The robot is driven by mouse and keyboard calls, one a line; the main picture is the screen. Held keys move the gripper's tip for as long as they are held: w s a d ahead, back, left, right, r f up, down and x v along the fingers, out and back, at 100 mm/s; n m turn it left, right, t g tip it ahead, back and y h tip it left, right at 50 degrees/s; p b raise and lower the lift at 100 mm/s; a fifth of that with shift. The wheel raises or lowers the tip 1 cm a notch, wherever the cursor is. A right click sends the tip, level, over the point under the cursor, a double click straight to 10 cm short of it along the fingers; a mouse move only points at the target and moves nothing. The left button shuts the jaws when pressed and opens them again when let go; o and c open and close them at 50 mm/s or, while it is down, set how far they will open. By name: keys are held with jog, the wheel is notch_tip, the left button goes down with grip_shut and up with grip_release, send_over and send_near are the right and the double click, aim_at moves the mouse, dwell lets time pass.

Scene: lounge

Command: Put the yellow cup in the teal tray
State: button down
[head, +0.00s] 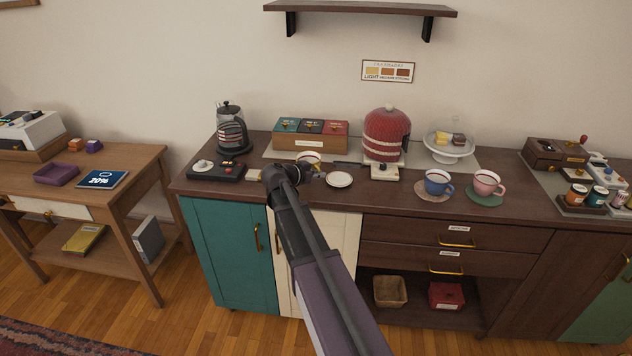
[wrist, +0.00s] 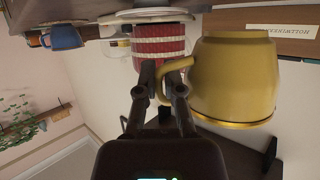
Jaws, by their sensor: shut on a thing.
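The yellow cup (wrist: 235,80) fills the right of the wrist view. My gripper (wrist: 165,82) is shut on its handle, with the cup body beside the fingers. In the head view the cup (head: 308,157) shows only in part behind my gripper (head: 302,171), above the dark counter in front of the tea box. I cannot tell from the frames how high it is held. I see no teal tray in either view; a purple tray (head: 56,175) sits on the left table.
A white saucer (head: 339,180) lies just right of my gripper. Blue (head: 438,182) and pink (head: 486,184) cups stand right. A floor gap separates the left table (head: 120,160) from the counter.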

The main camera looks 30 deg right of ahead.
jog(key=shift+w+d+f, duration=0.1)
jog(key=shift+w+f, duration=0.05)
jog(key=shift+w, duration=0.8)
jog(key=shift+s+f+b, duration=0.3)
jog(key=shift+f+b, duration=0.3)
jog(key=shift+b, duration=0.1)
jog(key=shift+f+b, duration=0.9)
jog(key=shift+f, duration=0.15)
jog(key=c, duration=0.8)
grip_release()
jog(key=shift+o, duration=0.2)
jog(key=p+v, duration=0.5)
jog(key=v, duration=0.9)
jog(key=shift+s+d, duration=0.1)
jog(key=shift+s, duration=0.05)
